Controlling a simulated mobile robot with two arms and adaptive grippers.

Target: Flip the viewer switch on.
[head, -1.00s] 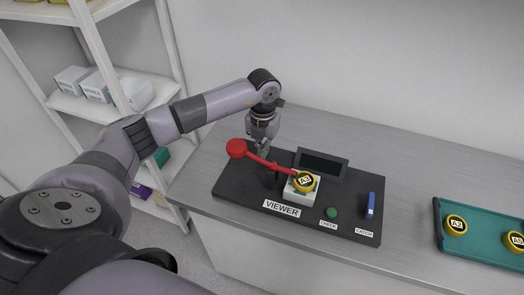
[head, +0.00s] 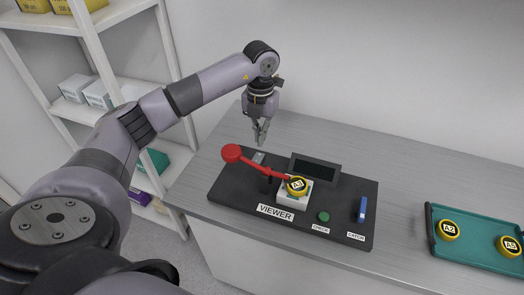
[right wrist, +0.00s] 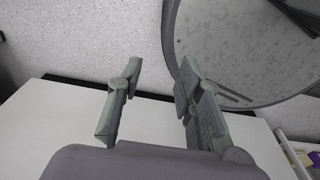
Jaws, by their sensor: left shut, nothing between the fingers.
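The black viewer unit (head: 240,196) lies on the counter with a VIEWER label on its front. A small light-grey plate (head: 258,157) sits at its back left, behind the red knob; it may be the switch, and its position is too small to tell. A red lever (head: 232,153) with a round knob reaches to the yellow A3 piece (head: 297,186) on a white block. My left gripper (head: 261,138) is shut and empty, pointing down above the back left of the unit, apart from it. My right gripper (right wrist: 152,110) is open and empty in the right wrist view.
The unit also carries a dark screen (head: 314,172), a green CHECK button (head: 323,216) and a blue catch (head: 362,209). A teal tray (head: 476,257) with yellow pieces A2 and A5 is at the right. White shelves (head: 130,75) stand at the left.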

